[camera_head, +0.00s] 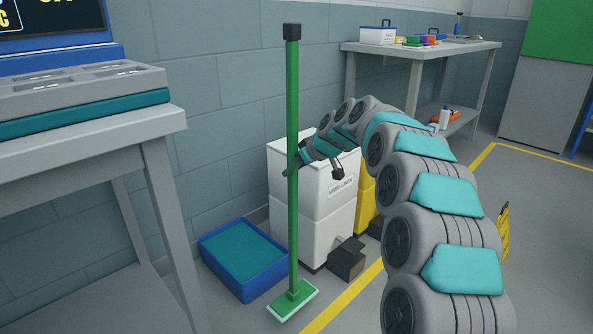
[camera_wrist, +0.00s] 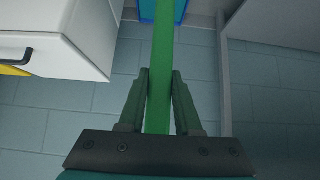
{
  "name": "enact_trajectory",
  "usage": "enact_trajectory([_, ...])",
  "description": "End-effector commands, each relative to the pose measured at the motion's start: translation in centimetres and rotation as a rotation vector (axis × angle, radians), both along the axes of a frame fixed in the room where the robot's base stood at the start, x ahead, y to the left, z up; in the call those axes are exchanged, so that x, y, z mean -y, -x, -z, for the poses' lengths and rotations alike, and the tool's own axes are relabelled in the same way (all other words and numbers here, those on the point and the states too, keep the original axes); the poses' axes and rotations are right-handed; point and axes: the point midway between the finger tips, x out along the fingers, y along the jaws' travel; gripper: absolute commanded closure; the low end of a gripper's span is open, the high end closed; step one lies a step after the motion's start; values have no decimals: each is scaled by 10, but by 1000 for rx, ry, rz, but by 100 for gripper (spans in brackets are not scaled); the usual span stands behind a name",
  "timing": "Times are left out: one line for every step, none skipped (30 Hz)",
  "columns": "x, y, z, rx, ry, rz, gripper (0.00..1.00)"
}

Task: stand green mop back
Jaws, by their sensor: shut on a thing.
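The green mop (camera_head: 293,130) stands upright in the head view, with a black cap at its top and a flat green head with a pale edge at its foot. The mop head is at floor level, in front of the blue tray (camera_head: 207,254); I cannot tell whether it touches the floor. My gripper (camera_head: 293,165) is shut on the handle at about mid-height. In the wrist view the green handle (camera_wrist: 163,55) runs between the two fingers of my gripper (camera_wrist: 161,85).
A white bin (camera_head: 327,213) with a dark pedal and a yellow bin (camera_head: 366,196) stand by the wall behind the mop. A grey table (camera_head: 160,122) is at the left. A workbench (camera_head: 470,47) with boxes stands at the back. A yellow floor line crosses the open floor at right.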

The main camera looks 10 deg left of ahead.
Motion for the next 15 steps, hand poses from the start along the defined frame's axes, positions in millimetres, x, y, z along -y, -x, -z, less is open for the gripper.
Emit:
enact_trajectory([-2, -2, -3, 4, -2, 1, 100])
enact_trajectory([-3, -2, -3, 4, -2, 1, 100])
enact_trajectory([-4, -3, -3, 4, -2, 0, 100])
enact_trajectory([-5, -4, -3, 4, -2, 0, 100])
enact_trajectory([-6, -4, -3, 3, -3, 1, 100])
enact_trajectory([-7, -5, -3, 3, -3, 1, 100])
enact_trajectory([-8, -6, -3, 3, -3, 1, 100])
enact_trajectory([-9, -7, -3, 3, -3, 1, 100])
enact_trajectory([-10, -8, -3, 2, -2, 1, 100])
enact_trajectory([-11, -9, -3, 2, -2, 1, 100])
enact_trajectory([-12, -9, -3, 2, -2, 1, 100])
enact_trajectory([-13, -10, -3, 2, -2, 2, 100])
enact_trajectory([-14, -11, -2, 2, -2, 2, 100])
enact_trajectory([-15, -12, -2, 2, -2, 2, 100])
enact_trajectory([-16, -13, -3, 3, -1, 1, 100])
